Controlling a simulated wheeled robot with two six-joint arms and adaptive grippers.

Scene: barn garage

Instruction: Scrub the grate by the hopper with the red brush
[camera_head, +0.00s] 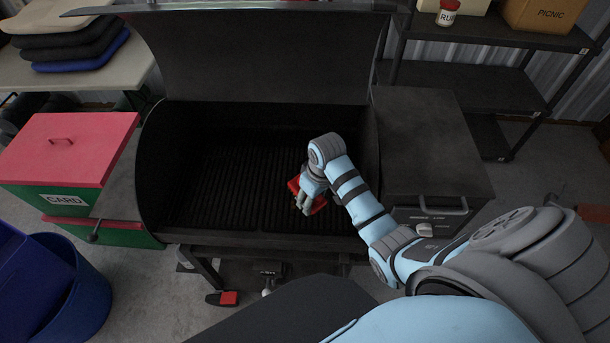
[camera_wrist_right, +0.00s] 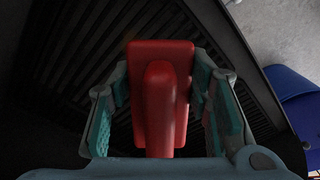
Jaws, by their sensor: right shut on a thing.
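The red brush (camera_head: 319,205) is in my right gripper (camera_head: 308,194), low over the right part of the dark ribbed grate (camera_head: 235,180) inside the open grill. In the right wrist view the brush's red block and handle (camera_wrist_right: 163,75) lie between the teal finger pads of my right gripper (camera_wrist_right: 163,105), with grate bars (camera_wrist_right: 85,50) behind. The bristles are hidden; I cannot tell whether they touch the grate. The dark box-shaped hopper (camera_head: 425,145) stands against the grill's right side. My left gripper is not in view.
The grill lid (camera_head: 260,55) is raised. A green box with a red lid (camera_head: 65,145) and a blue bin (camera_head: 75,290) stand left. A table (camera_head: 120,75) holds folded cushions. Shelves (camera_head: 480,85) stand behind right. A black-and-red item (camera_head: 228,298) is below the grill.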

